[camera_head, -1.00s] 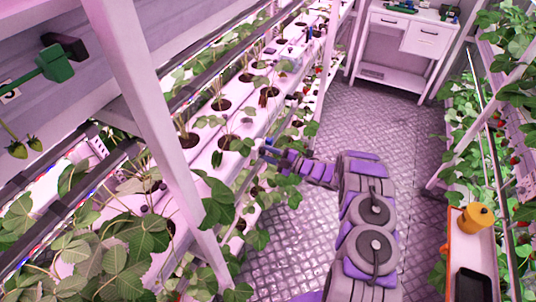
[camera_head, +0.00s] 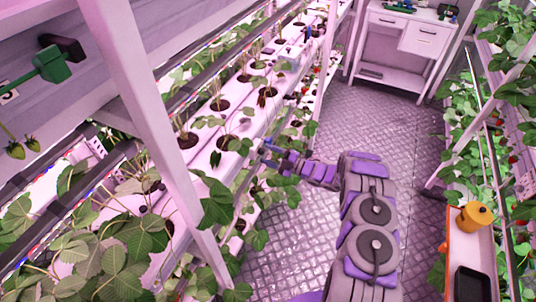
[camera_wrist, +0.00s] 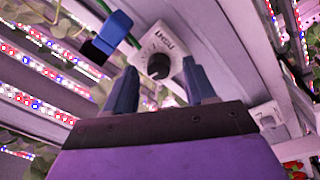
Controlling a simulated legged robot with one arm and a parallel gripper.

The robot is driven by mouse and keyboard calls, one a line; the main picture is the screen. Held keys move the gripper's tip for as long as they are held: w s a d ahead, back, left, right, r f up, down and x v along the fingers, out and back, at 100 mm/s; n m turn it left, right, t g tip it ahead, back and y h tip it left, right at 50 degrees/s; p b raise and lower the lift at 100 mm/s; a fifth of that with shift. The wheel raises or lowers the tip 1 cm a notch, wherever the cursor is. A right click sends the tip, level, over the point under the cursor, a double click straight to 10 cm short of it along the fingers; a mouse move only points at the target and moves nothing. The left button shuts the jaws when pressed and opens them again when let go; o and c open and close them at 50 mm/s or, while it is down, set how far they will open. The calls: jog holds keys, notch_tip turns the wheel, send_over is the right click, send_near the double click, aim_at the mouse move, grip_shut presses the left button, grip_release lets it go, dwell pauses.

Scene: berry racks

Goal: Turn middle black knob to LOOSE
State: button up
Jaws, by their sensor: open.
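The black knob (camera_wrist: 158,66) sits on a white plate (camera_wrist: 160,45) with dark lettering, fixed to a pale rail in the wrist view. The lettering is too small and tilted to read surely. My gripper (camera_wrist: 159,72) is open, with one blue-grey finger on each side of the knob in the picture. I cannot tell whether either finger touches it. In the head view my gripper (camera_head: 268,149) is at the edge of the left plant rack, and the knob cannot be made out there.
A blue and black fitting (camera_wrist: 112,32) lies up and left of the knob. A white box (camera_wrist: 268,114) is on the rail at right. Leafy plants (camera_head: 125,240) crowd the left rack. The aisle floor (camera_head: 385,120) is clear. An orange-edged cart (camera_head: 470,245) stands at right.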

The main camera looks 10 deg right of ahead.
jog(key=v, duration=1.6)
jog(key=shift+d+p, duration=0.35)
jog(key=shift+p, duration=0.05)
jog(key=shift+f, duration=0.1)
jog(key=w+d+r+m+t+h+b, duration=0.1)
jog(key=w+d+r+m+h, duration=0.25)
jog(key=w+r+h, duration=0.3)
jog(key=w+d+r+m+t+h, duration=0.1)
jog(key=w+d+r+m+h, duration=0.25)
jog(key=w+r+h, duration=0.35)
jog(key=s+r+m+g+h, duration=0.3)
jog(key=s+r+m+h, duration=0.25)
jog(key=r, duration=0.35)
jog(key=s+a+r+m+g+y+b, duration=0.1)
jog(key=s+a+m+g, duration=0.2)
jog(key=s, duration=1.4)
jog(key=s+a+r+m+g+y, duration=0.1)
jog(key=s+a+m+g, duration=0.2)
jog(key=s+a, duration=0.8)
jog(key=s+a+r+m+g+y+b, duration=0.1)
jog(key=s+a+m+g, duration=0.2)
jog(key=s, duration=2)
jog(key=a+g, duration=0.2)
jog(key=a, duration=0.2)
jog(key=shift+a+g+b, duration=0.3)
jog(key=shift+a+g, duration=0.05)
jog(key=shift+g, duration=0.05)
